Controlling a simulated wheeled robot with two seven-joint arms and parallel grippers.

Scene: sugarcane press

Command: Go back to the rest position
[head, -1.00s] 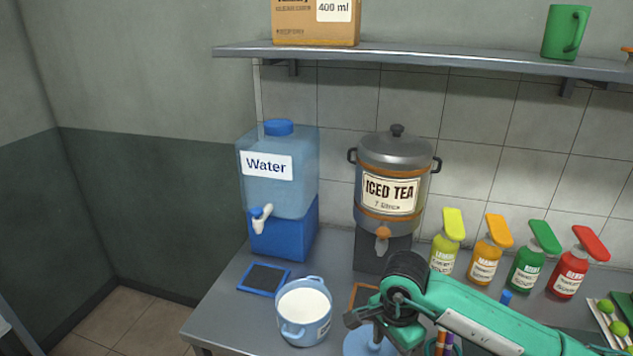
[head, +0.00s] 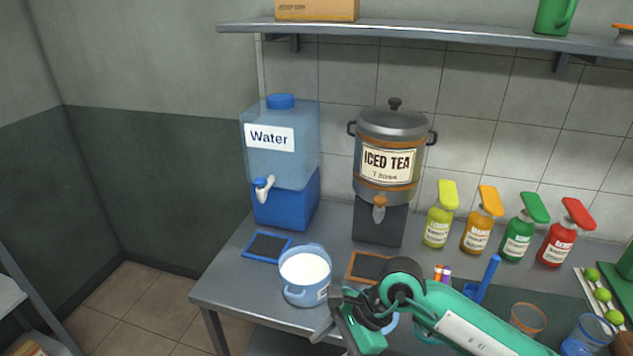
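My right arm, green with dark joints, comes in from the lower right. Its gripper (head: 345,335) hangs at the bottom edge of the head view, just right of the pot and over the front of the counter. The arm hides part of the gripper, and I cannot tell how far its fingers are apart. I see nothing held in it. A light blue object shows partly behind the wrist. My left gripper is not in view.
A blue pot (head: 304,278) with white contents stands on the counter (head: 235,288). Behind are the water dispenser (head: 283,165), iced tea urn (head: 388,165) and several syrup bottles (head: 480,232). Cups (head: 528,318) stand at the right. A shelf (head: 430,38) runs above. Floor at the left is clear.

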